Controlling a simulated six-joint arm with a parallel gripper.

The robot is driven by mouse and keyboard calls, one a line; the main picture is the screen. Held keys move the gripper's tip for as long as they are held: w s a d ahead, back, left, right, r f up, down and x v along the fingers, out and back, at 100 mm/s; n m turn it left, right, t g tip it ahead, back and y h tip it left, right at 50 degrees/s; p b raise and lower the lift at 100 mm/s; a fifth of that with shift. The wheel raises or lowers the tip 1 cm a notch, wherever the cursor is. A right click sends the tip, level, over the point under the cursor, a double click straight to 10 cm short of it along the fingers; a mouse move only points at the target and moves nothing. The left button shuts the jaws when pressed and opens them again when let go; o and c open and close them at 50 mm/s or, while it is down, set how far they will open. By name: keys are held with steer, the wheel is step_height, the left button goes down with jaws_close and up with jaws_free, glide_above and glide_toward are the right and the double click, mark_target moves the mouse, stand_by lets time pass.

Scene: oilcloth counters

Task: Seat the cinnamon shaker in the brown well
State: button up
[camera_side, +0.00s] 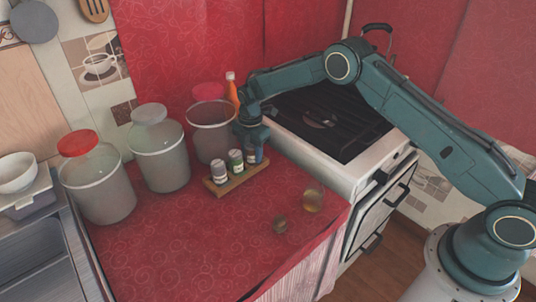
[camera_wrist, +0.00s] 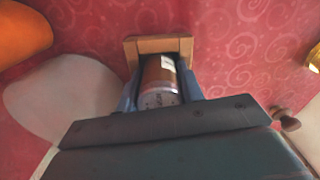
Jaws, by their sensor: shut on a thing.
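The cinnamon shaker, with a brown label and pale lettered cap, shows between my fingers in the wrist view (camera_wrist: 160,82). My gripper (camera_wrist: 162,92) is shut on it; in the side view my gripper (camera_side: 252,152) is low at the right end of the wooden rack (camera_side: 232,187). The rack's end also shows in the wrist view (camera_wrist: 158,44), just beyond the shaker. A pale-capped shaker (camera_side: 219,174) and a green-labelled shaker (camera_side: 236,161) stand upright in the rack. The brown well is not visible, and I cannot tell whether the held shaker is inside it.
Three large canisters (camera_side: 158,160) stand behind and left of the rack. An orange bottle (camera_side: 232,88) stands behind my gripper. A small brown object (camera_side: 280,224) and a yellowish jar (camera_side: 313,201) are on the red cloth.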

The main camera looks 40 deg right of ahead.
steer(key=shift+s+f, duration=0.1)
steer(key=shift+f, duration=0.55)
steer(key=o, duration=0.8)
steer(key=shift+o, duration=1)
steer(key=shift+s+f, duration=0.1)
steer(key=r, duration=1.3)
steer(key=shift+w, duration=0.2)
steer(key=shift+r, duration=0.4)
